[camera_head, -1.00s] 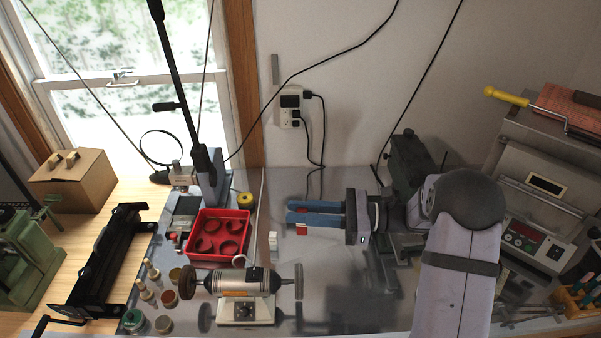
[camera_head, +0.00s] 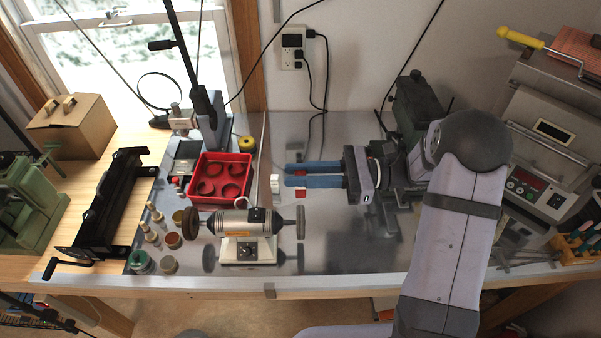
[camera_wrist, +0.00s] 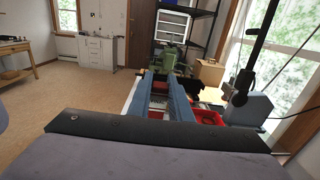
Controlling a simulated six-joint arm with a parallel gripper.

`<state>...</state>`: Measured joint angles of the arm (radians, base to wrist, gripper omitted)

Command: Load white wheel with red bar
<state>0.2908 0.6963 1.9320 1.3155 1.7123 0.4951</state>
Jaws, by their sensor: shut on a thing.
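In the wrist view the blue fingers (camera_wrist: 159,95) reach forward, and I cannot make out the bar there. The polishing motor (camera_head: 246,222) stands to the front left of my gripper. It has a brownish wheel (camera_head: 191,222) on its left end and a pale grey wheel (camera_head: 300,221) on its right end. I cannot tell which is the white wheel.
Small white blocks (camera_head: 275,185) stand just left of my fingertips. A red tray (camera_head: 221,178) with rings sits behind the motor. Small jars (camera_head: 170,264) and bottles stand left of it. The grey bench top (camera_head: 340,255) is clear right of the motor.

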